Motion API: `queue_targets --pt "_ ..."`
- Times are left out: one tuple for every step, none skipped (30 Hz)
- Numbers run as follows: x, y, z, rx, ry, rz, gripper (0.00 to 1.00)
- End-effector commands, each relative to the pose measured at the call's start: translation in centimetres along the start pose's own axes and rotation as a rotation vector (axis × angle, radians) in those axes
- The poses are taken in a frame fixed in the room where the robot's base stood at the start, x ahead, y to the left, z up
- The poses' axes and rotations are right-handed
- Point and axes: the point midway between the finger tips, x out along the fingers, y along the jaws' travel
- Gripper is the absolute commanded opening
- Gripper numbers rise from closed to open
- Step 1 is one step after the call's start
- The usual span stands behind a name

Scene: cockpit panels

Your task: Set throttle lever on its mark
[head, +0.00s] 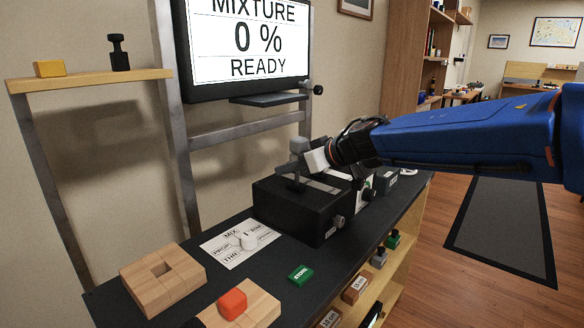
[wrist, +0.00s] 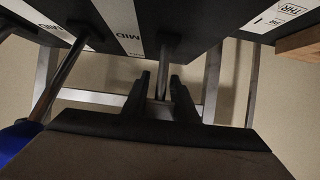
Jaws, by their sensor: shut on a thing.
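The black lever box (head: 290,210) stands on the dark bench top, below the screen. My gripper (head: 308,162) is over the box, at a grey-topped lever (head: 298,146). In the wrist view my gripper (wrist: 160,88) has its dark fingers on either side of a thin metal lever shaft (wrist: 162,78), shut on it. A label beginning "PR" shows near that shaft; I cannot tell if this is the throttle lever. Another lever shaft (wrist: 66,76) rises at the left, near a white strip marked "MID". The throttle mark cannot be made out.
The screen (head: 243,40) reads "MIXTURE 0 % READY". A white label card (head: 222,251) with a white knob lies left of the box. Wooden blocks (head: 160,280), an orange block (head: 232,302) and a green block (head: 300,275) are at the front.

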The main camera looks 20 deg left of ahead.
Motion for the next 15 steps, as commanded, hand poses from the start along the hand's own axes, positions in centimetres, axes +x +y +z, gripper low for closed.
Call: queue_targets --pt "0.09 0.02 -0.12 -0.001 -0.009 0.0 0.0" --pt "0.13 0.02 -0.1 -0.001 -0.015 0.0 0.0" --pt "0.17 0.02 -0.08 -0.001 -0.021 0.0 0.0" --pt "0.2 0.02 -0.07 0.0 -0.026 0.0 0.0" --pt "0.23 0.02 -0.07 0.0 -0.03 0.0 0.0" --pt "0.25 0.03 -0.06 0.0 -0.035 0.0 0.0" --pt "0.27 0.04 -0.06 0.001 -0.038 0.0 0.0" --pt "0.28 0.04 -0.08 0.001 -0.04 0.0 0.0" --pt "0.29 0.04 -0.08 0.0 -0.042 0.0 0.0" --pt "0.3 0.05 -0.08 0.0 -0.044 0.0 0.0" --pt "0.3 0.05 -0.09 0.0 -0.045 0.0 0.0" --pt "0.31 0.05 -0.09 0.0 -0.046 0.0 0.0" --pt "0.31 0.05 -0.09 0.001 -0.047 0.001 0.0" --pt "0.31 0.06 -0.09 0.001 -0.047 0.001 0.0" --pt "0.31 0.06 -0.1 0.001 -0.048 0.001 0.0"
